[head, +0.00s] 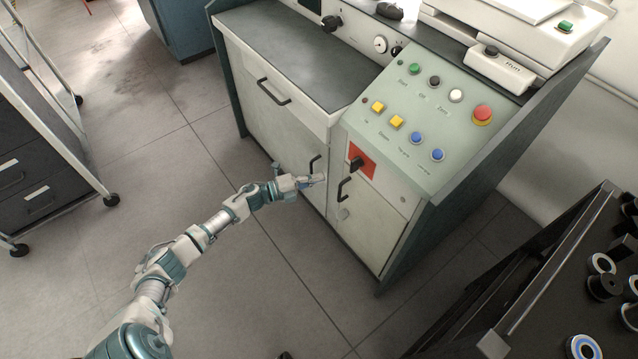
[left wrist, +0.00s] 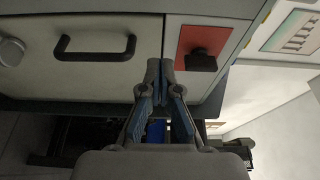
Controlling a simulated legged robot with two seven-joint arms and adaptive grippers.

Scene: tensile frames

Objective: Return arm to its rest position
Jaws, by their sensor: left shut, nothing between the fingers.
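My left arm reaches in from the lower left in the head view. Its gripper (head: 318,179) is shut and empty, in front of the cabinet doors, just left of the lower black handle. In the left wrist view my left gripper (left wrist: 160,68) shows with its blue-padded fingers together at the tips and nothing between them. The red plate with a black rotary switch (head: 360,162) is on the cabinet front, right of the gripper. The switch also shows in the left wrist view (left wrist: 201,60). My right gripper is not in view.
The cabinet (head: 275,135) with a sloped button panel (head: 425,128) stands close ahead. A dark table with spools (head: 540,300) is at the lower right. A drawer cart (head: 40,150) on wheels is at the left. The floor (head: 170,150) between is clear.

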